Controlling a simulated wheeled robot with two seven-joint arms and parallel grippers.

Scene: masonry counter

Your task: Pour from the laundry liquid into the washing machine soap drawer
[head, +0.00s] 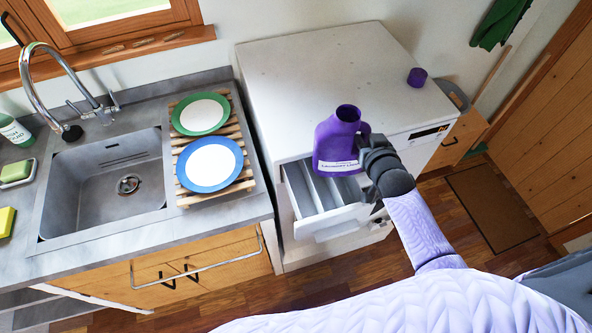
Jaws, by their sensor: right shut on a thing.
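A purple laundry liquid bottle (336,140) is held upright, with its open mouth facing up and no cap on it. My right gripper (370,160) is shut on the bottle's right side, at the handle. The bottle is above the back part of the soap drawer (331,217), which is pulled open from the front of the white washing machine (330,70). The drawer's compartments show below and beside the bottle. The purple cap (417,77) stands on the machine's top at the right. My left gripper is not in view.
A grey counter with a sink (105,185) is to the left. A wooden rack holds a green-rimmed plate (201,113) and a blue-rimmed plate (210,163). A soap bottle (14,130) and a yellow sponge (6,221) sit at the far left. Most of the machine's top is clear.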

